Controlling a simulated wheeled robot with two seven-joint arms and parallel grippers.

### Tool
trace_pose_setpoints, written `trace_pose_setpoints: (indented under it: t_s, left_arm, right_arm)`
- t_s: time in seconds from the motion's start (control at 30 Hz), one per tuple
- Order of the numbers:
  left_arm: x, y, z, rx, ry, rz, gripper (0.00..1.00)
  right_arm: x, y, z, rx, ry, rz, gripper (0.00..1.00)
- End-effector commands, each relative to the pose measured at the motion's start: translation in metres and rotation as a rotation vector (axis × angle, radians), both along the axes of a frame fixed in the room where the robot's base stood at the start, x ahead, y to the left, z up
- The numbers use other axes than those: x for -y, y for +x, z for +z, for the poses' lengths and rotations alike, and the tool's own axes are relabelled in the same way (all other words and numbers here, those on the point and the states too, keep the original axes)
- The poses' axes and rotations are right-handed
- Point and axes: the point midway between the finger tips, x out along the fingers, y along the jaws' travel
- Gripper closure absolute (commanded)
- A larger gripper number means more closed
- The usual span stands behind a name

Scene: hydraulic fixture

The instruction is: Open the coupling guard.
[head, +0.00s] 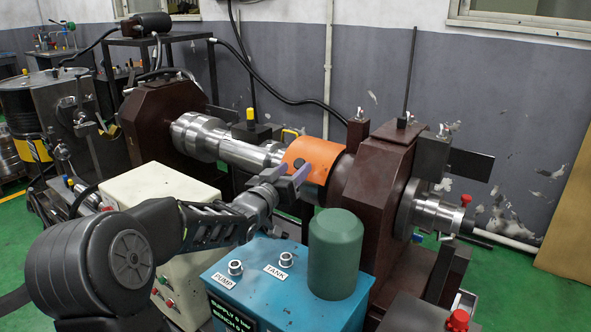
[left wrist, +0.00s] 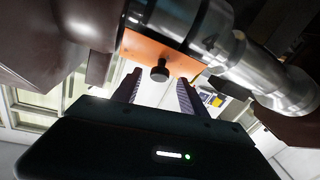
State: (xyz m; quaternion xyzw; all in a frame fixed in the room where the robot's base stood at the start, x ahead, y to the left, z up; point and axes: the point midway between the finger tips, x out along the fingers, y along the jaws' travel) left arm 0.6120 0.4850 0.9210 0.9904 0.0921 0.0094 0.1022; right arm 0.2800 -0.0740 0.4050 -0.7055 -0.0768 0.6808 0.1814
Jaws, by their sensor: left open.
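The orange coupling guard (head: 322,152) is a curved cover lying over the shaft, beside the brown block. In the left wrist view its orange edge (left wrist: 140,46) shows with a dark round knob (left wrist: 159,71) sticking out. My left gripper (head: 288,174) is at the near side of the guard. In the left wrist view its two fingers (left wrist: 156,92) are spread, with the knob ahead of and between the tips. I see no contact with the knob. My right gripper is in neither view.
A steel shaft (head: 245,152) runs from the left brown block (head: 150,118) to the right one (head: 388,178). A blue box (head: 245,285) with PUMP and TANK ports and a green cylinder (head: 337,250) stand close below the gripper. A cream box (head: 150,185) is under my arm.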

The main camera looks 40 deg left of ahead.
Motion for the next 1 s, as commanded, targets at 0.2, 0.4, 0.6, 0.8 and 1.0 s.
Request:
trace_pose_setpoints:
  t_s: [0.2,0.4,0.6,0.8,1.0]
  left_arm:
    - [-0.0025,0.0153,-0.0001,0.0,0.0,-0.001,0.5]
    - [-0.0025,0.0155,0.0002,0.0,0.0,-0.001,0.5]
    - [-0.0025,0.0153,0.0002,0.0,0.0,0.0,0.64]
    - [-0.0025,0.0152,0.0002,0.0,0.0,0.0,0.8]
    - [-0.0025,0.0152,0.0002,0.0,0.0,0.0,0.97]
  right_arm:
    - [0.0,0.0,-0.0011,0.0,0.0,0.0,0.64]
    - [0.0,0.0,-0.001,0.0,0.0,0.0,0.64]
    - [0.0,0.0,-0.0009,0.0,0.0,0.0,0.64]
    - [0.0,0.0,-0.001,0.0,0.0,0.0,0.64]
    - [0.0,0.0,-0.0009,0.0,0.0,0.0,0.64]
